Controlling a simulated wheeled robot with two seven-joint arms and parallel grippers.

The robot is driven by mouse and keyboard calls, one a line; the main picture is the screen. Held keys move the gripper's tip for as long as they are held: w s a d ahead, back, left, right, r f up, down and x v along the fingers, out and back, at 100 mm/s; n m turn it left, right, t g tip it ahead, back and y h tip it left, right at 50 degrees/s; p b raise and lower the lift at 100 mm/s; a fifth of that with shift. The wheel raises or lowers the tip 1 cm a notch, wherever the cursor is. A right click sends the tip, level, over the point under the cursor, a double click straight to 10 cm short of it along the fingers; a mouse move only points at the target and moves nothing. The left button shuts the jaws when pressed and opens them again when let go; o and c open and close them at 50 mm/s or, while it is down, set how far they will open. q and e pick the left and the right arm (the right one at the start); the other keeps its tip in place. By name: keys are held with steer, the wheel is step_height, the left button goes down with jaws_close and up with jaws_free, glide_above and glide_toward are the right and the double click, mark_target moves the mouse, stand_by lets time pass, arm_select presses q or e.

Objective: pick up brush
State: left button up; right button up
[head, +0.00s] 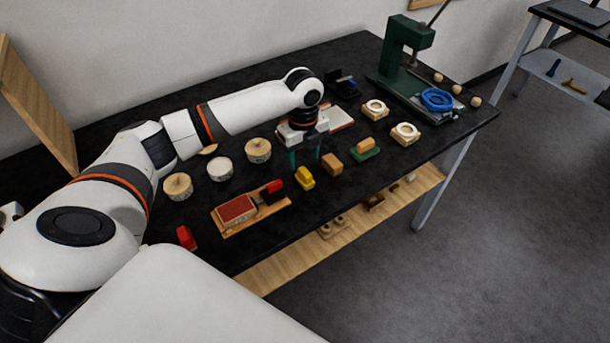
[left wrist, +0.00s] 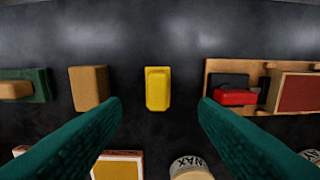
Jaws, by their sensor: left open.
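No object here is plainly a brush; several small block-like pieces lie on the black table. My left gripper (head: 305,161) is open and empty, pointing down above the table. A yellow block (head: 305,178) lies just in front of it. In the left wrist view the yellow block (left wrist: 158,88) shows between the two green fingers (left wrist: 159,104), apart from both. A tan block (head: 332,165) and a green piece with a tan top (head: 364,150) lie to its right in the head view. My right gripper is not in view.
A wooden tray (head: 232,227) holds a red pad and a red-and-black piece. A red block (head: 186,237) lies left of it. Round tins (head: 220,169) stand behind. A green press (head: 402,62) stands at the back right, near a blue ring (head: 437,99). The table's front edge is close.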

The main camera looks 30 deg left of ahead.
mark_target(305, 172)
arm_select(q)
steer(key=shift+f, duration=0.7)
steer(key=f+p, duration=0.1)
steer(key=f, duration=0.3)
steer(key=shift+d+f+p, duration=0.2)
steer(key=shift+p, duration=0.15)
steer(key=shift+w+f, duration=0.1)
steer(key=shift+f, duration=0.3)
steer(key=c, duration=1.1)
steer(key=shift+o, duration=0.2)
step_height(305, 172, up, 10)
steer(key=shift+r+b, duration=0.1)
steer(key=shift+b, duration=0.8)
steer(key=o, duration=0.4)
steer(key=c, duration=0.3)
